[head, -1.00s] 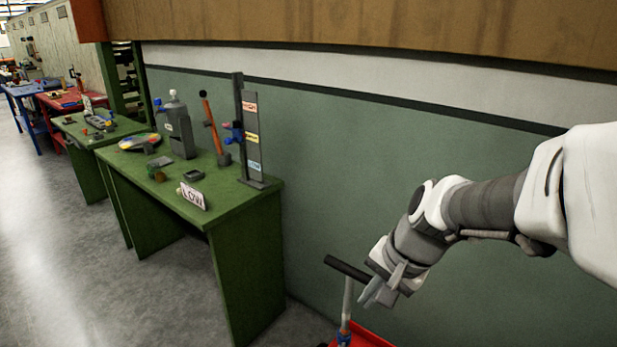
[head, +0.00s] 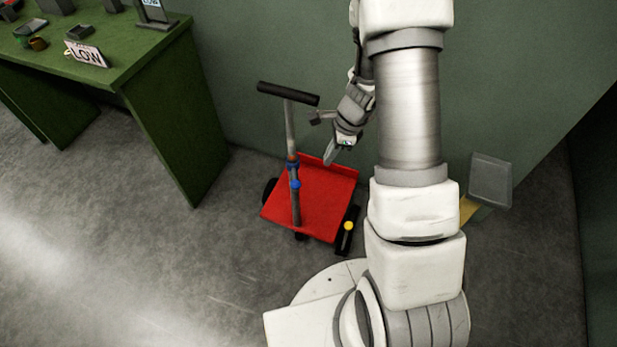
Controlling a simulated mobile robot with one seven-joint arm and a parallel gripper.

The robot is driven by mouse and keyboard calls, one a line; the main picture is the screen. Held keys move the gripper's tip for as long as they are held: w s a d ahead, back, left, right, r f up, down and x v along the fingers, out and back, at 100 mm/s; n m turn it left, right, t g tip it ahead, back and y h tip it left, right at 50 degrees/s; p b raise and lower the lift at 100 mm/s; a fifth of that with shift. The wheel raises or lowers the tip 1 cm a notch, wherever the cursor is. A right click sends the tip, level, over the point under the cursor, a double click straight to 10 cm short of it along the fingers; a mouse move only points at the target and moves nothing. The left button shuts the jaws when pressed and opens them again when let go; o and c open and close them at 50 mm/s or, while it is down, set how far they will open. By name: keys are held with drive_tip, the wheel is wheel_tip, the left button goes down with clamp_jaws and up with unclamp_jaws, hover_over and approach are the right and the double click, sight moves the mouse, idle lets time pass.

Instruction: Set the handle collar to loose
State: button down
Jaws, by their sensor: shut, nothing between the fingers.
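A red cart (head: 335,195) stands on the floor near the wall in the head view. A grey post (head: 291,130) with a black T-shaped crossbar (head: 288,94) rises from it. Any marking for loose or tight is too small to read. My gripper (head: 328,160) is shut and empty, pointing down to the right of the post and below crossbar height in the picture. It appears apart from the collar.
A green bench (head: 150,70) with a LOW sign (head: 87,53) and small items stands at the left. A grey bin-like box (head: 490,182) stands at right. Floor left of the cart is clear.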

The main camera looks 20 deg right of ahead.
sight(296, 180)
drive_tip(key=f, duration=0.1)
drive_tip(key=d+f+m, duration=0.1)
drive_tip(key=f, duration=0.1)
drive_tip(key=shift+s+d+f, duration=0.1)
drive_tip(key=w+a+f+b, duration=0.2)
drive_tip(key=a+f, duration=0.4)
drive_tip(key=f, duration=0.3)
drive_tip(key=shift+b, duration=0.6)
drive_tip(key=shift+a+m, duration=0.25)
drive_tip(key=shift+m, duration=0.05)
drive_tip(key=shift+s+a+m, duration=0.1)
drive_tip(key=shift+a+m, duration=0.1)
drive_tip(key=shift+m, duration=0.1)
